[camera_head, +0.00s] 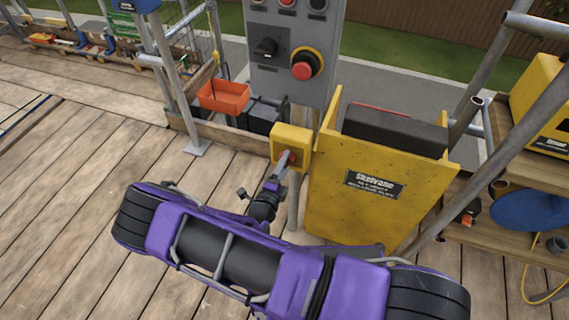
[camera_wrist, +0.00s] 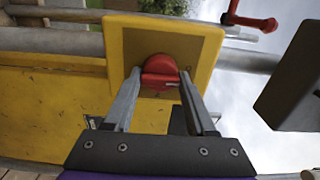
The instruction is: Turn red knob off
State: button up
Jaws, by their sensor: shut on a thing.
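The red knob (camera_wrist: 160,72) sits on the face of a yellow box (camera_wrist: 205,35) in the wrist view. In the head view the yellow box (camera_head: 291,136) is fixed below the grey control panel, and the red knob (camera_head: 291,157) shows small at its front. My gripper (camera_wrist: 163,88) has one finger on each side of the knob and is shut on it. In the head view my gripper (camera_head: 285,165) reaches up to the box, and its fingers partly hide the knob.
A yellow panel (camera_head: 350,210) is close on the right. An orange bin (camera_head: 223,97) is at the left. Wooden decking (camera_head: 70,200) is open at left.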

grip_shut()
jog(key=o, duration=1.3)
grip_release()
jog(key=shift+o, duration=0.2)
jog(key=v, duration=1.7)
jog(key=shift+s, duration=0.2)
